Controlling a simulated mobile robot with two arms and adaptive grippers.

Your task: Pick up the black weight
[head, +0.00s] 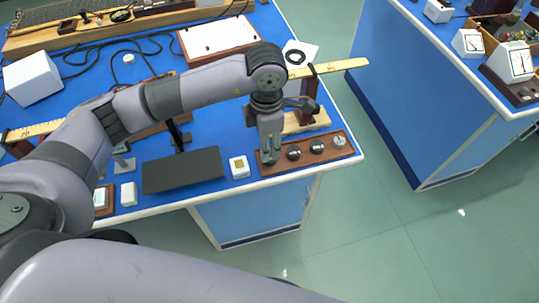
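A narrow brown wooden tray (349,152) lies along the right front edge of the blue bench. It holds a row of small round weights. Two dark, black-looking weights, one near the gripper (294,153) and one in the middle (317,146), sit left of a silvery weight (339,142). My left gripper (269,154) points down over the tray's left end, just left of the nearer dark weight. Its fingers hide that end, so I cannot tell what is between them or whether they are open. My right gripper is out of view.
A white block with a yellowish top (239,167) and a dark flat panel (183,170) stand left of the tray. A wooden ruler (341,66) and an upright stand (310,88) are behind it. Open floor (380,215) separates this bench from another blue bench (395,75).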

